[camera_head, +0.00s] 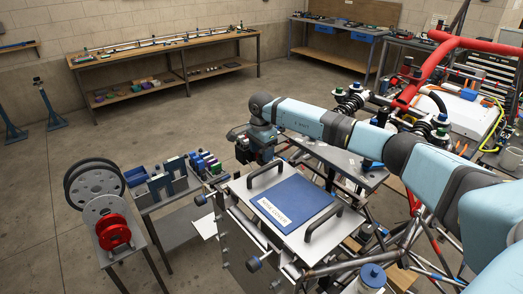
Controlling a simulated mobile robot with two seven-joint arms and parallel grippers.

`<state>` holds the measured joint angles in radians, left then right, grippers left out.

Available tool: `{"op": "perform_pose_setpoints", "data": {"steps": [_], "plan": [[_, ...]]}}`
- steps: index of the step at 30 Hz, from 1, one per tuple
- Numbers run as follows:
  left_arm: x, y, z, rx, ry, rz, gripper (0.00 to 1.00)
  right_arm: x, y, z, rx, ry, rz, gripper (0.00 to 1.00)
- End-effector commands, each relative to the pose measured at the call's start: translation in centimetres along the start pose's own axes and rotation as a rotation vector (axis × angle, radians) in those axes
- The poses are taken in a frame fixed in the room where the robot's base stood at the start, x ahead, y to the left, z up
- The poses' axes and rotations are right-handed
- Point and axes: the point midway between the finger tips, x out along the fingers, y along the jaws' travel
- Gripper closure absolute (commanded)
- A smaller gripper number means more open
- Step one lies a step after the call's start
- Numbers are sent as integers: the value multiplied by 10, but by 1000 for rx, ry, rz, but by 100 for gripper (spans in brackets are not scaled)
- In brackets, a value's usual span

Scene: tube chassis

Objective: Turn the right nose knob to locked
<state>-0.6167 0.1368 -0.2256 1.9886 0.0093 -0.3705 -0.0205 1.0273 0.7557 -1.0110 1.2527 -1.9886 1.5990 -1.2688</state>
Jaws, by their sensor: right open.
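The nose cover (258,215) is a pale plate with a blue panel labelled "NOSE COVER" and two black handles. A dark knob (254,263) sticks out from its front side, low in the picture. A second dark knob (201,199) sticks out further left. The picture does not settle which knob is the right one, and their lock marks are too small to read. My right gripper (258,153) hangs at the end of the pale blue arm, beyond the cover's far edge and apart from both knobs. It is open; its fingertips are hard to make out. My left gripper is out of view.
A stand with grey and red reels (112,231) is at the left. Blue and grey blocks (166,180) stand on a small table beside the cover. A long workbench (165,50) is at the back. Red chassis tubes (430,65) fill the right.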

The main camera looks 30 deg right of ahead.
Motion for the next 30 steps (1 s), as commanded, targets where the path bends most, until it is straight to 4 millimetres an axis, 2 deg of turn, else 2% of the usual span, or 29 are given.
{"op": "perform_pose_setpoints", "data": {"steps": [2, 8, 20, 30], "plan": [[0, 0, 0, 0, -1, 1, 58, 0, 0, 0, 0, 0, 0, 44], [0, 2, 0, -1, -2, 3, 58, 0, 0, 0, 0, 0, 0, 90], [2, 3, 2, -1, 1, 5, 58, 0, 0, 0, 59, 1, 0, 91], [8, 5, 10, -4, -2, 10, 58, 1, -2, 0, 308, 0, 0, 91]]}}
